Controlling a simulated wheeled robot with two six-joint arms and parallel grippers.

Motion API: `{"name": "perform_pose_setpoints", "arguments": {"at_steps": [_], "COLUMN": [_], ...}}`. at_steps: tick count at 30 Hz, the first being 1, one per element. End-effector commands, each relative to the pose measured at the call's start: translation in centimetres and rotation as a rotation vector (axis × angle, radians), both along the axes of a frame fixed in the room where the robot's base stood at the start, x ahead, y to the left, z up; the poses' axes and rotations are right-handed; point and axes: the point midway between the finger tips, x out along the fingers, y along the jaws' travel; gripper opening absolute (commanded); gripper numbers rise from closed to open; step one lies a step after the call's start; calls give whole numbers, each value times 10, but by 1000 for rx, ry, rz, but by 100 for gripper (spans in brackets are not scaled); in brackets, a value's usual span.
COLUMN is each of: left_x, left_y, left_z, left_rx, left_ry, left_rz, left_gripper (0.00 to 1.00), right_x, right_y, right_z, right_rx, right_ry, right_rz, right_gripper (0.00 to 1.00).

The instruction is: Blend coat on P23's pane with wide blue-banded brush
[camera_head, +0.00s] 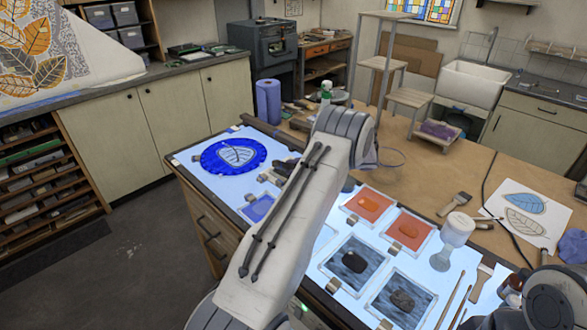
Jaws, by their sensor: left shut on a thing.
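My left gripper (287,170) is a dark shape over the light table, partly behind my own arm. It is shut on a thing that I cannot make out. Glass panes lie on the lit table: a small blue one (258,208), two orange ones (368,204) (409,229) and two streaky grey ones (353,258) (402,298). No P23 label is readable. A wide dark-bristled brush (455,203) lies at the right, and a pale-handled brush (482,281) lies nearer; no blue band is clear on either. My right gripper (512,285) is at the lower right, its jaws unclear.
Leaf drawings (525,213) lie on the brown bench. My arm hides the table's middle.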

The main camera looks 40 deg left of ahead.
Motion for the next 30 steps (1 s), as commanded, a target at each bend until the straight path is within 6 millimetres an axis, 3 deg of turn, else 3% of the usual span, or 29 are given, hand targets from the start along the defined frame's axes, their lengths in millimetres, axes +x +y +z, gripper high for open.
{"name": "perform_pose_setpoints", "arguments": {"at_steps": [24,30], "left_x": [64,70], "left_y": [56,63], "left_z": [-2,0], "left_rx": [2,1], "left_ry": [-3,0], "left_rz": [1,1], "left_gripper": [0,0], "right_x": [0,0], "right_y": [0,0], "right_z": [-46,-50], "right_rx": [0,0], "right_ry": [0,0], "right_rz": [0,0], "right_gripper": [76,76]}}
